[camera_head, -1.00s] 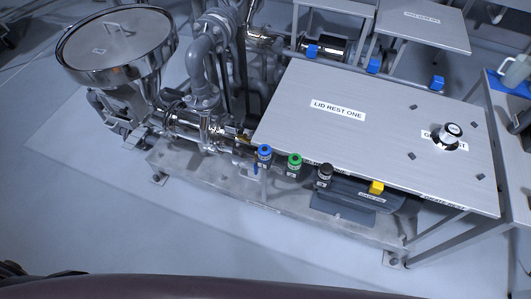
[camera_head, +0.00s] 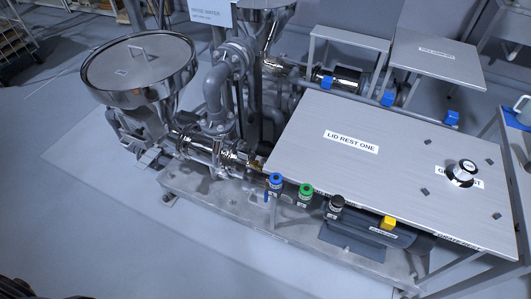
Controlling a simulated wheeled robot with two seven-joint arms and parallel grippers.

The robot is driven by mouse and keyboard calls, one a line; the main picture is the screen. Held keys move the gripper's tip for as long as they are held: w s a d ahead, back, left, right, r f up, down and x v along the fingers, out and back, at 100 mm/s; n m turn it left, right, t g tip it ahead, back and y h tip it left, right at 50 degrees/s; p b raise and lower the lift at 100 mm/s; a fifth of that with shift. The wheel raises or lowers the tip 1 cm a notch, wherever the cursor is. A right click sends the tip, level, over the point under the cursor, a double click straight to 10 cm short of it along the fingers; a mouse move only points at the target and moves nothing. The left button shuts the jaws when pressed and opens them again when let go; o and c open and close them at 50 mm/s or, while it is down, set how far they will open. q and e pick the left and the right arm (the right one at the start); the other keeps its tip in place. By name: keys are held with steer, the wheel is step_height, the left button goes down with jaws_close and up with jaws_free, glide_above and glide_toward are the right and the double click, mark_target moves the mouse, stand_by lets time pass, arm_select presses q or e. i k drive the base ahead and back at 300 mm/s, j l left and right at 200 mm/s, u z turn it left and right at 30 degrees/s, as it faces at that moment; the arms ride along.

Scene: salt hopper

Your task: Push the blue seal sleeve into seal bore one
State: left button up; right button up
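I cannot make out seal bore one there. Neither gripper shows in the head view.
A lidded steel hopper (camera_head: 140,68) stands upper left. A yellow block (camera_head: 388,223) is under the table's front edge.

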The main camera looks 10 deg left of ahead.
mark_target(275, 180)
steer(key=z, duration=0.9)
steer(key=j+z, duration=0.8)
steer(key=k+j+z, duration=0.1)
steer(key=j+z, duration=0.3)
steer(key=k+j, duration=0.1)
steer(key=j, duration=0.3)
steer(key=k+j+z, duration=0.1)
steer(key=j, duration=0.3)
steer(key=k+j, duration=0.15)
steer(key=j, duration=0.2)
